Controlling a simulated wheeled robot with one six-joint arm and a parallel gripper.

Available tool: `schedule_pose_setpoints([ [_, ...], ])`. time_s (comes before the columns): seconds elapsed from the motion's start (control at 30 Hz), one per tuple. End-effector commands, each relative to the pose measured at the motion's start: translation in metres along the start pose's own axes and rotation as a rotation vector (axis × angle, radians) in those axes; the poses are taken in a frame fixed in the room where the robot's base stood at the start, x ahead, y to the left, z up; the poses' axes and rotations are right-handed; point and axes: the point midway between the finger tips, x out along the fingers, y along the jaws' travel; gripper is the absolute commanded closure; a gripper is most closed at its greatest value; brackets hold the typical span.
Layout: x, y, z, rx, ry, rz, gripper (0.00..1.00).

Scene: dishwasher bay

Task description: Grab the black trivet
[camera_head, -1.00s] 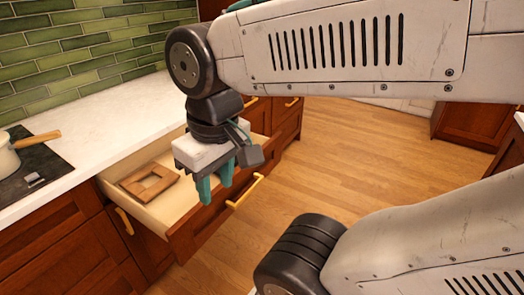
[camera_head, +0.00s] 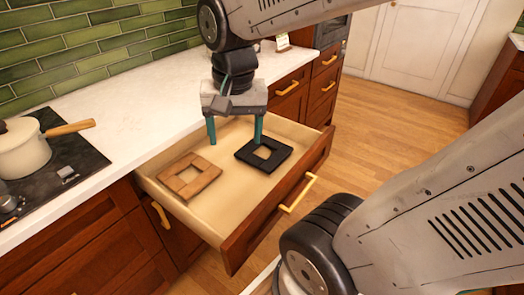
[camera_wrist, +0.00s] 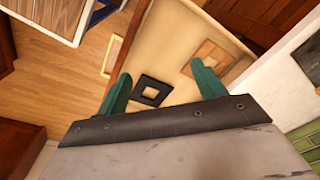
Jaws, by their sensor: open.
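The black trivet (camera_head: 264,154) is a flat square frame with a square hole. It lies in the right part of the open drawer (camera_head: 222,213). It also shows in the wrist view (camera_wrist: 151,91), between my two fingers and near the left one. A brown wooden trivet (camera_head: 189,177) of the same shape lies to its left in the drawer; in the wrist view it is beside the right finger (camera_wrist: 206,56). My gripper (camera_head: 235,142) is open and empty, with teal fingers pointing down over the back of the drawer. It looks to be above the black trivet, not touching it.
The white counter (camera_head: 125,95) runs behind the drawer, its edge close to my gripper. A pot (camera_head: 24,150) stands on the black stove (camera_head: 55,165) at left. The drawer front with its yellow handle (camera_head: 298,194) sticks out over the wooden floor (camera_head: 372,130).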

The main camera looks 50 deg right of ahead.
Motion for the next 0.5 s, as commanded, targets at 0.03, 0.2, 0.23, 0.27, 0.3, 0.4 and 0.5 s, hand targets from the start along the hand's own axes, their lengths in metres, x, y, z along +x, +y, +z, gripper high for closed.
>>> schedule_pose_setpoints([
  [0.03, 0.011, -0.003, -0.022, 0.160, -0.014, 0.013, 0.31],
  [0.2, 0.053, -0.004, -0.093, 0.750, -0.020, 0.037, 0.31],
  [0.23, 0.062, -0.002, -0.106, 0.854, -0.021, 0.042, 0.31],
  [0.27, 0.072, 0.000, -0.118, 0.958, -0.020, 0.046, 0.31],
  [0.3, 0.086, 0.004, -0.134, 1.098, -0.020, 0.053, 0.31],
  [0.4, 0.124, 0.017, -0.171, 1.441, -0.016, 0.071, 0.31],
  [0.5, 0.161, 0.034, -0.201, 1.749, -0.009, 0.086, 0.31],
])
